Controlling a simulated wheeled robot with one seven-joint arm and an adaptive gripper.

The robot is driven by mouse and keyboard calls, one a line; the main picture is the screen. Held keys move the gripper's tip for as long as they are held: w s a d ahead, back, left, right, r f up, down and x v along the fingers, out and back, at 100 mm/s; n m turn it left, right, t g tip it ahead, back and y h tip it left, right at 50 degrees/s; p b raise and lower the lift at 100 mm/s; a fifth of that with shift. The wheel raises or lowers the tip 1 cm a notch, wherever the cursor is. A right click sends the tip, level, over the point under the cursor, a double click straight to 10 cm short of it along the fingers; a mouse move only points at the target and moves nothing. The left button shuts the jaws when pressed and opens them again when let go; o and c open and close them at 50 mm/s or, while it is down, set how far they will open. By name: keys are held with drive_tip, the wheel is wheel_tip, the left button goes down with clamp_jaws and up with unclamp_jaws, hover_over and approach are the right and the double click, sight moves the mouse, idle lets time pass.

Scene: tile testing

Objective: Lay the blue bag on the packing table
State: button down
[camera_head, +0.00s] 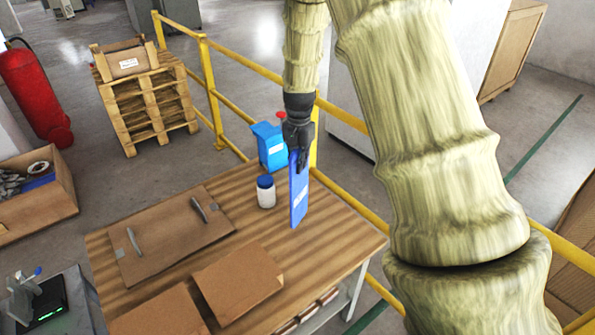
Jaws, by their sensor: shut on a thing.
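The packing table (336,250) has a striped brown wooden top and fills the lower middle of the head view. The blue bag (299,197) is a flat, upright blue piece with a pale label, near the table's back right. My gripper (299,160) is dark, points down and is shut on the bag's upper end. The bag hangs upright; I cannot tell whether its lower edge touches the table. The gripper's fingers hide part of the bag's top.
A white jar with a blue lid (266,192) stands just left of the bag. A blue container (268,147) is behind it. Flat cardboard pieces (238,282) cover the table's front and left. A yellow railing (212,100) runs behind the table. Bare tabletop lies right of the bag.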

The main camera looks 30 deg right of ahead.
drive_tip(key=f, duration=0.2)
drive_tip(key=f+p, duration=0.1)
drive_tip(key=shift+s+f, duration=0.25)
drive_tip(key=c, duration=2)
unclamp_jaws()
drive_tip(key=shift+w+f, duration=0.1)
drive_tip(key=shift+f, duration=0.1)
drive_tip(key=o, duration=0.4)
drive_tip(key=shift+r, duration=0.1)
wheel_tip(320, 180, up, 12)
drive_tip(key=b, duration=0.2)
drive_tip(key=shift+b, duration=0.35)
